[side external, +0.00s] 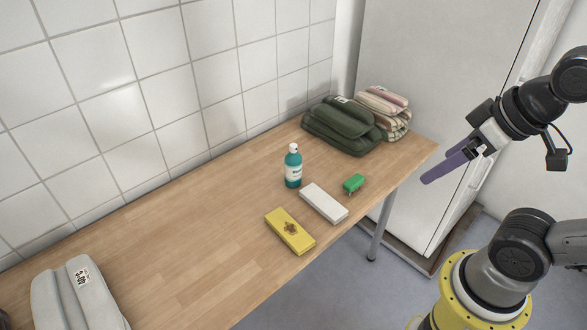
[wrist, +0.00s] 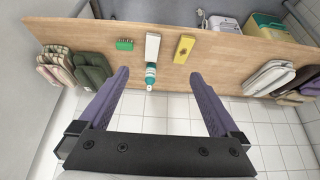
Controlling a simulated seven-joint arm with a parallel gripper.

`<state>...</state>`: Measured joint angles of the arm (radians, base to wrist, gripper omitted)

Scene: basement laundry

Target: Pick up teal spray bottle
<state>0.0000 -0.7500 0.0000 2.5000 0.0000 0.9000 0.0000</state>
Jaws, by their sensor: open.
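The teal spray bottle (side external: 293,167) stands upright on the wooden table, with a white cap and a white label. In the wrist view the bottle (wrist: 150,75) shows between and beyond my fingers, near the wall-side edge of the table. My gripper (side external: 446,167) has purple fingers and is off the table's right end in the side view, well apart from the bottle. In the wrist view my gripper (wrist: 160,82) is open, with nothing between the fingers.
On the wooden table (side external: 180,230), a white box (side external: 324,203), yellow box (side external: 290,231) and green block (side external: 353,183) lie near the bottle. Folded green (side external: 340,125) and striped (side external: 384,108) textiles are at the far end. Grey textiles (side external: 75,295) lie near left. A tiled wall runs behind.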

